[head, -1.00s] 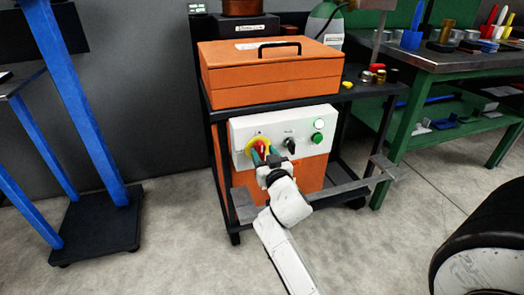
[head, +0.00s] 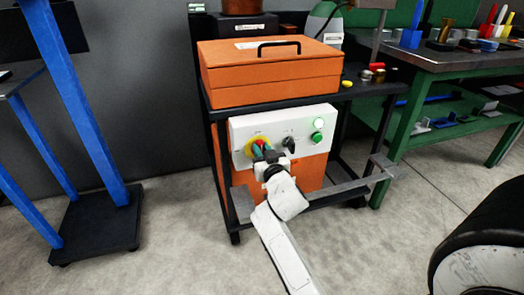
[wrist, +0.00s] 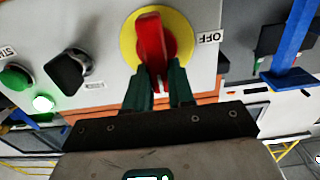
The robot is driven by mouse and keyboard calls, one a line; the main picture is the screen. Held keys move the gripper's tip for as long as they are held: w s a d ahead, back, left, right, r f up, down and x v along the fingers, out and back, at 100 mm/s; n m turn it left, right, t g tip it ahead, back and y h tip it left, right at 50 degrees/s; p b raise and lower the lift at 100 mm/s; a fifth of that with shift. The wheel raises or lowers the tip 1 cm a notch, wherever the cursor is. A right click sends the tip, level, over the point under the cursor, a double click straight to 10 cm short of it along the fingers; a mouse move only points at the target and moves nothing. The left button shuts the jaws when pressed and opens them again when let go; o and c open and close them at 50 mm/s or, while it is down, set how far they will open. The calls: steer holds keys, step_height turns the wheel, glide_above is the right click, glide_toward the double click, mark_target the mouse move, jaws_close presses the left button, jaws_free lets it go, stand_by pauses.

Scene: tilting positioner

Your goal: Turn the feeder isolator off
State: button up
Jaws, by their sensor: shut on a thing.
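The feeder isolator is a red rotary handle (wrist: 150,38) on a yellow round plate (wrist: 184,37), on the white panel of the orange cabinet. The handle and plate (head: 250,145) also show in the head view, partly covered by my fingers. In the wrist view the handle stands nearly upright, and an OFF label (wrist: 210,37) is to the right of the plate. My gripper (wrist: 160,75) has its dark green fingers on either side of the handle's lower end, shut on it. The exact contact is partly hidden. My gripper (head: 262,149) reaches the panel from the front in the head view.
A black selector knob (head: 289,145) and green buttons (head: 317,137), one lit, sit beside the isolator. An orange toolbox (head: 270,78) rests on the cart above the panel. A grey cart bar (head: 345,190) projects at the lower right. Open floor lies in front.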

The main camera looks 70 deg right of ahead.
steer(key=shift+w+n, duration=0.1)
steer(key=shift+n, duration=0.2)
jaws_close()
steer(key=n, duration=0.4)
steer(key=w+a+n, duration=0.1)
steer(key=n, duration=0.3)
steer(key=f+n, duration=0.1)
steer(key=n, duration=0.3)
steer(key=shift+w+a+n, duration=0.15)
steer(key=shift+w+n, duration=0.1)
steer(key=shift+n, duration=0.05)
steer(key=shift+w+f+n, duration=0.1)
steer(key=shift+f+n, duration=0.1)
steer(key=shift+n, duration=1.05)
steer(key=shift+f+n, duration=0.2)
steer(key=shift+n, duration=1.05)
steer(key=o, duration=0.6)
jaws_free()
steer(key=shift+c, duration=0.2)
steer(key=o, duration=0.3)
steer(key=shift+f, duration=0.1)
steer(key=shift+o, duration=0.2)
